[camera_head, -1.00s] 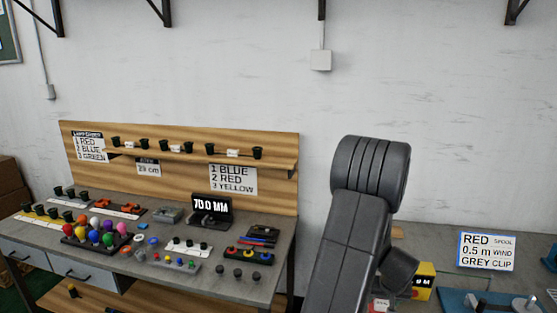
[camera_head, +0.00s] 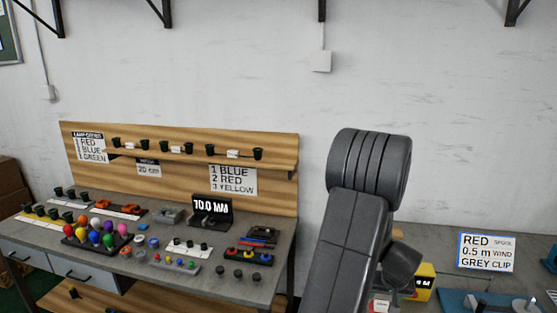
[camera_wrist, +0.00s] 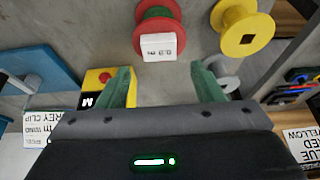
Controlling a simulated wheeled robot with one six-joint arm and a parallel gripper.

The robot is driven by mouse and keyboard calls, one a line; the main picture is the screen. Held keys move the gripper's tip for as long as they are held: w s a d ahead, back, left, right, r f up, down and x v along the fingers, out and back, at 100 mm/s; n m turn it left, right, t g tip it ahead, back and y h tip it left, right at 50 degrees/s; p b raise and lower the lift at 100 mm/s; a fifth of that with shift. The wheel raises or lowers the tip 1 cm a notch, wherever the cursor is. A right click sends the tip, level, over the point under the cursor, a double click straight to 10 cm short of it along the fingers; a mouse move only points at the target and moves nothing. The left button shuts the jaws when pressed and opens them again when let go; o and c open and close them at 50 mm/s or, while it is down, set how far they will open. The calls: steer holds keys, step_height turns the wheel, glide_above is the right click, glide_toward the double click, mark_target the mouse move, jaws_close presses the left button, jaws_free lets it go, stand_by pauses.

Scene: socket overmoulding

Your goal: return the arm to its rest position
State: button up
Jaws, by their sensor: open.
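My gripper (camera_wrist: 165,88) shows in the wrist view with its two green fingers spread apart and nothing between them. My grey arm (camera_head: 352,230) stands raised and bent in the head view, in front of the gap between the two benches. The gripper itself is hidden in the head view. Beyond the fingers in the wrist view lie a red spool (camera_wrist: 158,28) with a white label block in front of it, and a yellow spool (camera_wrist: 243,28). A grey spool (camera_wrist: 223,75) is partly hidden behind the right finger.
A yellow box with a red button (camera_wrist: 100,78) sits beside the left finger. A blue fixture (camera_wrist: 40,70) is at the left. In the head view, the left bench (camera_head: 200,285) holds lamps, buttons and a display (camera_head: 211,208). A sign (camera_head: 487,252) stands on the right bench.

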mark_target(382, 305)
steer(key=d+b+v, duration=0.1)
steer(key=v, duration=0.9)
steer(key=x, duration=0.9)
steer(key=a+x, duration=0.1)
steer(key=x, duration=0.3)
steer(key=shift+s+f, duration=0.15)
steer(key=shift+f, duration=0.2)
steer(key=shift+f+b, duration=0.35)
steer(key=shift+b, duration=0.05)
step_height(382, 305, up, 3)
steer(key=p, duration=0.3)
steer(key=shift+f, duration=0.2)
step_height(382, 305, up, 10)
steer(key=b, duration=0.2)
steer(key=w+a+f+p, duration=0.1)
steer(key=w+a+p, duration=0.1)
steer(key=a, duration=0.6)
steer(key=w+a+f+n+p, duration=0.1)
steer(key=w+a+f, duration=0.1)
steer(key=w+a, duration=0.3)
steer(key=shift+a+p, duration=0.35)
steer(key=shift+a, duration=1.15)
